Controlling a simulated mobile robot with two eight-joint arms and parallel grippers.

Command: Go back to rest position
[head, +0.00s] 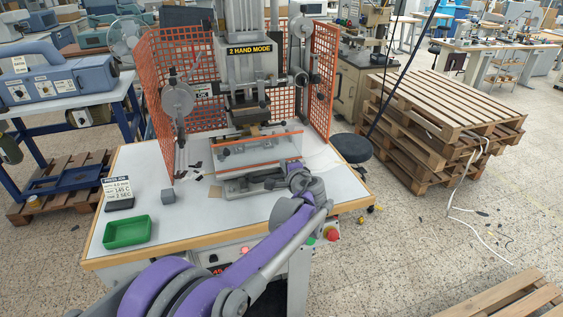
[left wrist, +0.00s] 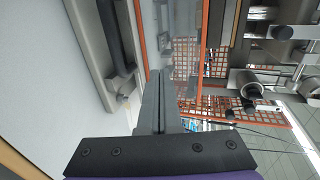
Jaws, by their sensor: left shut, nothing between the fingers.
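My left arm reaches in from the bottom over the worktable. My left gripper (head: 272,183) is at the front of the stamping press (head: 246,72), low by its clear guard with orange edges (head: 258,150). In the left wrist view the two dark fingers (left wrist: 159,78) are together with nothing between them. They point along the edge of the clear guard, beside a grey metal base part (left wrist: 98,50). I cannot tell whether they touch the guard. My right gripper is in neither view.
An orange mesh guard (head: 322,75) surrounds the press's sides and back. On the white table are a green tray (head: 127,232), a small grey block (head: 168,196) and a sign (head: 117,188). A red button (head: 332,234) is on the front. Stacked pallets (head: 440,105) and a stool (head: 352,147) stand right.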

